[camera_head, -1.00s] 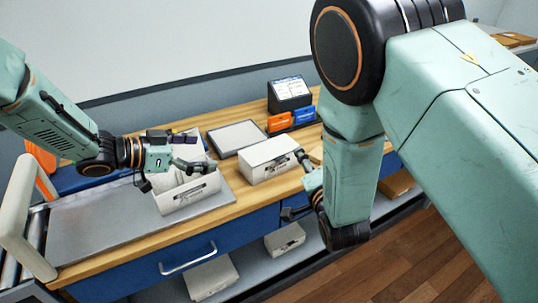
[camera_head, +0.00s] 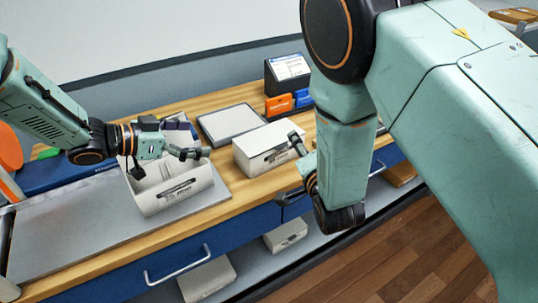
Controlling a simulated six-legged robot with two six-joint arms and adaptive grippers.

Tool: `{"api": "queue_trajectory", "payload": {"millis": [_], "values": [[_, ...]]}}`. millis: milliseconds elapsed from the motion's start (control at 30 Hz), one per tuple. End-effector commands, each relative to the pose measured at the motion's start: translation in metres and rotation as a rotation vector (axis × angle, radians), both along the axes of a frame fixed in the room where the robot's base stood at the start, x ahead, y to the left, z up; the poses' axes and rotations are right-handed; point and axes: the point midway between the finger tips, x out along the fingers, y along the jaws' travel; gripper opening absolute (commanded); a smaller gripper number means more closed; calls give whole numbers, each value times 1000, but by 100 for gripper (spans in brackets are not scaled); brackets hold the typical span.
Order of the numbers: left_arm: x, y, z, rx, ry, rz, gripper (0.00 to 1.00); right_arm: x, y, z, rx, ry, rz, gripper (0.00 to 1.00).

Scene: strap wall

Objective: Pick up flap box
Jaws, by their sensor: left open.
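Two white boxes stand on the bench. I cannot tell which one is the flap box. My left gripper (camera_head: 192,142) is open above the back of the left box and hides part of its opening; I cannot tell whether it touches. My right gripper (camera_head: 294,170) has its fingers apart at the right end of the right box, partly hidden by my own arm.
A grey tray (camera_head: 231,122) lies behind the boxes. Orange (camera_head: 278,104) and blue (camera_head: 303,98) bins and a dark stand with a white sheet (camera_head: 289,68) are at the back. Smaller boxes (camera_head: 286,236) sit on the lower shelf. The grey plate (camera_head: 75,235) is bare at left.

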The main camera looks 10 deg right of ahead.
Motion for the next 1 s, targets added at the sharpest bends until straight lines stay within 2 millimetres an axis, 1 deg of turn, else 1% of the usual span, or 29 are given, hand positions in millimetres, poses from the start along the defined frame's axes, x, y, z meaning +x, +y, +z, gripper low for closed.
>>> {"api": "queue_trajectory", "payload": {"millis": [33, 100, 233, 333, 567, 700, 833, 1000], "values": [[-1, 0, -13, 0, 1, 0, 100, -1, 0, -13, 0, 0, 0, 56], [-2, 0, -23, 0, 1, 0, 100, -1, 0, -23, 0, 0, 0, 56], [-3, 0, -36, -1, 2, 1, 100, -3, 0, -36, 0, 0, 0, 56], [-3, -1, -38, -1, 2, 1, 100, -3, -1, -38, 0, 0, 0, 56], [-3, -1, -35, 0, 1, 0, 100, -2, -1, -35, 0, 0, 0, 56], [1, -5, -37, 1, 0, 0, 100, 2, -1, -36, 1, 0, 0, 56], [8, -18, -44, 3, 1, -2, 100, 12, 0, -38, 1, -1, 0, 56], [21, -41, -56, 3, 2, -3, 100, 32, 1, -42, 3, 0, -1, 56]]}}
